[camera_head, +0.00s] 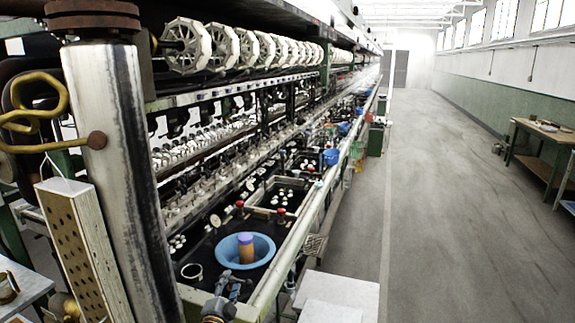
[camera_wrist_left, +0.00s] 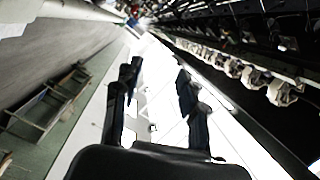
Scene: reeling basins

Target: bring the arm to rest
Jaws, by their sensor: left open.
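My left gripper (camera_head: 232,282) shows low in the head view, just in front of the near blue basin. In the left wrist view my left gripper (camera_wrist_left: 157,80) has its two dark fingers apart with nothing between them. The left wrist view is tilted, with bright wall or window area beyond the fingers. My right gripper is in neither view.
The blue basin (camera_head: 264,247) holds an orange-brown cylinder (camera_head: 245,246) with a purple top. Red knobs (camera_head: 281,211) stand near it. The long reeling machine with white reels (camera_head: 187,45) runs along the left. A wooden table (camera_head: 541,133) stands right; the aisle floor (camera_head: 440,220) is clear.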

